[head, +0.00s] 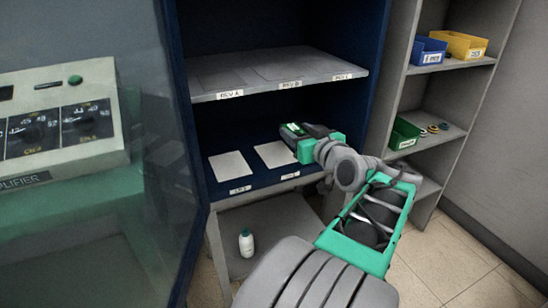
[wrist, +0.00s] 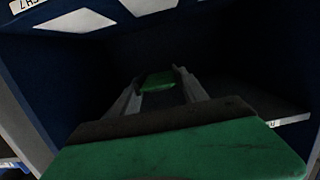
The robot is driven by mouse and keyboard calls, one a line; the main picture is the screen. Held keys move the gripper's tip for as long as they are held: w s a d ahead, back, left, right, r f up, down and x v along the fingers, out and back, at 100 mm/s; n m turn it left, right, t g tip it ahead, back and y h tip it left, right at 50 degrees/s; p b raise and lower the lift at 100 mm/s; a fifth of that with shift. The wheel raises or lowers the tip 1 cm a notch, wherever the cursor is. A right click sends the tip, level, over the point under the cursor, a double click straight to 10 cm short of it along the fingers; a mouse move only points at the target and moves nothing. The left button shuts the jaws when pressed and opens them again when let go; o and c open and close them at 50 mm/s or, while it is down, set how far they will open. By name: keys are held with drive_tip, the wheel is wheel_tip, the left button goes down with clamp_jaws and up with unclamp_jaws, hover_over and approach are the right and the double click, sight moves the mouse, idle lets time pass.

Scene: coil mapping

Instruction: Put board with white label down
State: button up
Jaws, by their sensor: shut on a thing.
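My gripper (head: 304,131) reaches into the blue cabinet, over the right part of its lower shelf (head: 222,193). It is shut on a small green board (head: 291,128), which shows a pale patch on top in the head view. In the wrist view the board (wrist: 159,82) sits between the two grey fingers of my gripper (wrist: 158,86). No label can be read on it there. The board appears to be above the shelf; the exact gap cannot be told. Two white pads, a left one (head: 231,165) and a right one (head: 274,154), lie bare on the lower shelf.
The upper shelf (head: 270,72), with tags REV A, REV B and REV C, hangs above my gripper. A glass door (head: 165,150) stands open at left. A side rack holds blue (head: 428,50), yellow (head: 461,45) and green bins (head: 404,135). A white bottle (head: 246,243) stands below.

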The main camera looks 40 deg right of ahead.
drive_tip(key=w+f, duration=0.2)
drive_tip(key=w, duration=0.1)
drive_tip(key=w+f+b, duration=0.1)
drive_tip(key=w, duration=0.1)
drive_tip(key=shift+w+d+f, duration=0.1)
drive_tip(key=shift+d+f, duration=0.05)
drive_tip(key=shift+d, duration=0.1)
drive_tip(key=b, duration=0.2)
hover_over(278, 156)
drive_tip(key=f, duration=0.4)
drive_tip(key=shift+s+a+f, duration=0.1)
drive_tip(key=shift+s+f, duration=0.1)
drive_tip(key=shift+f, duration=0.1)
drive_tip(key=shift+w+f+b, duration=0.1)
drive_tip(key=shift+f+b, duration=0.5)
drive_tip(key=shift+f, duration=0.95)
drive_tip(key=shift+f+b, duration=0.3)
drive_tip(key=o, duration=1.3)
drive_tip(key=shift+r, duration=0.1)
drive_tip(key=shift+o, duration=0.2)
